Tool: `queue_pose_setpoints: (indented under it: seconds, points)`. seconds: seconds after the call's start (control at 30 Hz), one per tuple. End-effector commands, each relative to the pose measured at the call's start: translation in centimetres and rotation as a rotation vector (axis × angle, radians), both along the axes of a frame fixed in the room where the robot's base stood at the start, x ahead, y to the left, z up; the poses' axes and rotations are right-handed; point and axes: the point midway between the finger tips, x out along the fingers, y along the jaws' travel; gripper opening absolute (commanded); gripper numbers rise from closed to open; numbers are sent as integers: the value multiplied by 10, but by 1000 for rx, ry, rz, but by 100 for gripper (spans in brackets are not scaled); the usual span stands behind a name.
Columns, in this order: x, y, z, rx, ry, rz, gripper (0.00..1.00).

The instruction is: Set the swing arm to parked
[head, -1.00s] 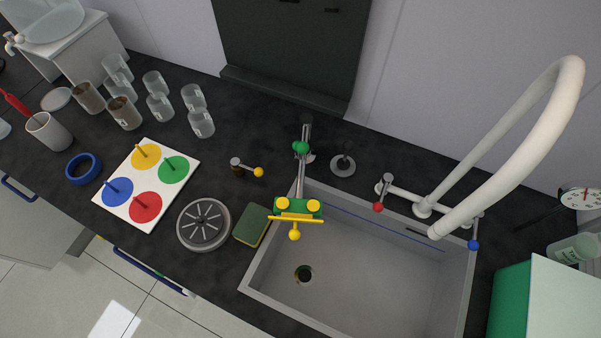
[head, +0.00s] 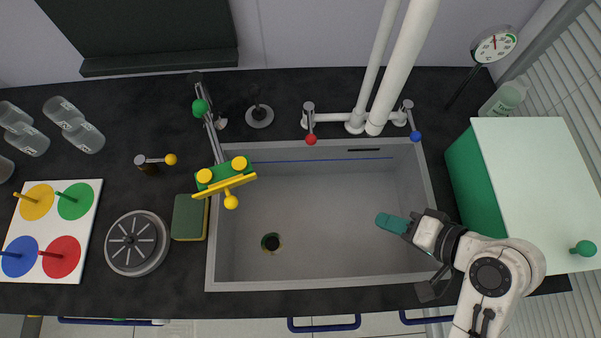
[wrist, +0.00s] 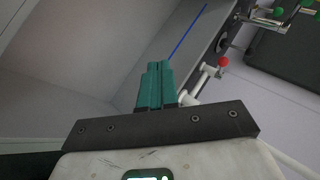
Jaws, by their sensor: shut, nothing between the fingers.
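What looks like the swing arm (head: 213,139) is a thin grey bar with a green ball (head: 200,108) near its rear end. It runs from the back of the counter to the sink's left rim. Its front end carries a green block with yellow discs, a yellow bar (head: 224,186) and a yellow ball (head: 231,202) over the sink's left side. My gripper (head: 380,219) has teal fingers and is shut and empty over the right part of the sink, well apart from the bar. The shut fingers (wrist: 155,68) also show in the wrist view.
The sink (head: 330,235) is empty. At its back stand a white pipe faucet (head: 385,70), a red-ball lever (head: 311,138) and a blue-ball lever (head: 415,135). A green-and-white box (head: 530,190) stands right. A sponge (head: 189,217) and a round grey disc (head: 137,243) lie left.

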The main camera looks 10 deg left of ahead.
Motion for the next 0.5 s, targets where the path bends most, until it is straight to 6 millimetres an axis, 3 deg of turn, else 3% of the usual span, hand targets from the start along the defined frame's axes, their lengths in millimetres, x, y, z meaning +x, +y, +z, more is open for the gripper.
queue_pose_setpoints:
  seconds: [0.07, 0.2, 0.5]
  points:
    - [12, 21, 3, 128, -20, 10, 0]
    - [24, 53, 29, 356, -29, 43, 0]
    - [26, 89, 82, 695, -3, 129, 0]
